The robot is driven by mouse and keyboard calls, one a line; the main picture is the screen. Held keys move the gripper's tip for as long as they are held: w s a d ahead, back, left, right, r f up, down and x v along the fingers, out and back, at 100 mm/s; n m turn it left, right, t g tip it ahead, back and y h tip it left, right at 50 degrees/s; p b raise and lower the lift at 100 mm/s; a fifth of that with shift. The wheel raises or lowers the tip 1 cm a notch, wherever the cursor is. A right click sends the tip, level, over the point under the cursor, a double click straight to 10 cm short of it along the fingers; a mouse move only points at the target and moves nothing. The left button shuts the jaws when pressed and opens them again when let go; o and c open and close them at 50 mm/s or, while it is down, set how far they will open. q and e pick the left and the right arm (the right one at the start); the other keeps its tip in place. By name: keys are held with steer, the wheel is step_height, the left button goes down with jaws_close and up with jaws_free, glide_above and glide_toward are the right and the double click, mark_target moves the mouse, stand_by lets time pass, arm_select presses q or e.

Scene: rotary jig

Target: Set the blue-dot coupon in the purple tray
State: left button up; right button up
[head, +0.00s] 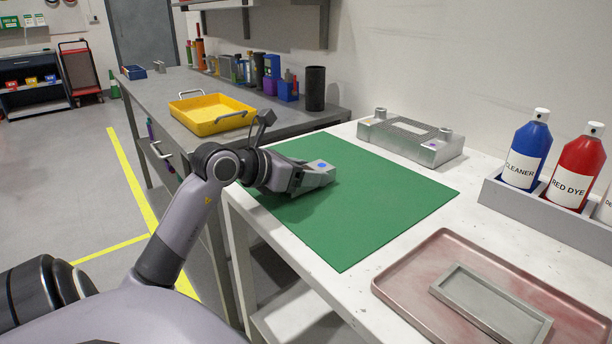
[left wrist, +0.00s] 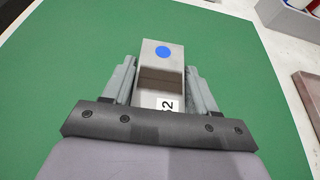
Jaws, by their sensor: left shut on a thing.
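The blue-dot coupon (head: 319,166) is a grey block with a round blue dot on top. In the left wrist view the coupon (left wrist: 163,64) also shows a dark band and a white label, partly cut off, ending in 2. My left gripper (head: 322,175) is shut on it, with one finger on each side (left wrist: 160,75). Both are over the left part of the green mat (head: 385,215); I cannot tell whether the coupon touches it. No clearly purple tray shows; a pinkish, stained tray (head: 405,281) lies at the front right. My right gripper is not in view.
A small grey tray (head: 491,306) sits in the pinkish tray. A grey fixture (head: 412,138) stands behind the mat. Cleaner (head: 527,153) and red dye (head: 577,172) bottles stand in a rack at right. A yellow tray (head: 213,113) is on the far bench. The mat's middle is clear.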

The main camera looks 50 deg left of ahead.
arm_select(q)
steer(key=shift+f, duration=0.2)
steer(key=o, duration=1.1)
steer(key=shift+o, duration=0.2)
steer(key=shift+r, duration=0.1)
